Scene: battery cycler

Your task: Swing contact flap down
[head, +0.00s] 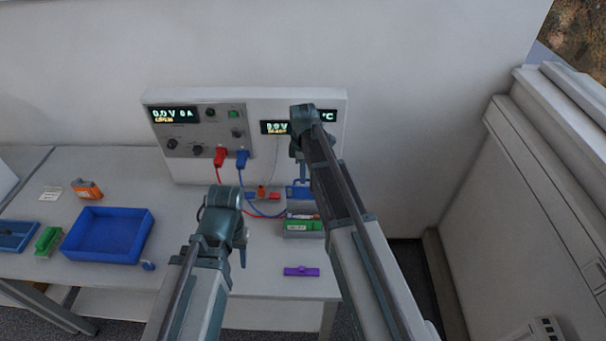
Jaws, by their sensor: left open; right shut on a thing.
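The contact flap (298,192) is a blue piece standing raised at the back of a small grey holder (303,234) on the table. A green battery pack (297,225) lies in the holder. My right gripper (298,176) points down at the flap from above and is shut on it. My own arm hides part of the grip. My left gripper (243,252) is open and empty over the table, left of the holder. Its fingers are small and partly hidden by the wrist.
The cycler panel (202,131) stands behind, with red and blue leads plugged in and running to the holder area. A blue tray (107,236), an orange pack (87,190) and a green pack (48,240) lie left. A purple piece (301,271) lies near the front edge.

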